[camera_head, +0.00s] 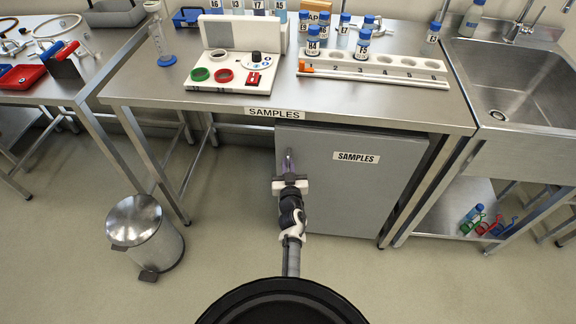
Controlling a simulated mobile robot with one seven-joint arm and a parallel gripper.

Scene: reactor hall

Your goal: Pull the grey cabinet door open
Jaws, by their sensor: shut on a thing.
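The grey cabinet door (345,195) stands under the steel bench in the head view, with a white SAMPLES label near its top. It looks closed or nearly so; I cannot tell whether there is a gap. My gripper (289,168) is at the upper left part of the door, shut on the door's handle (288,155), a slim upright bar. The gripper hides the handle's lower part. My arm reaches up to it from the bottom of the picture.
A metal pedal bin (146,234) stands on the floor at left. The bench (160,96) above carries a control panel (236,72) and a rack (374,69) of blue-capped bottles. A sink (514,85) is at right. The floor (230,225) between bin and door is clear.

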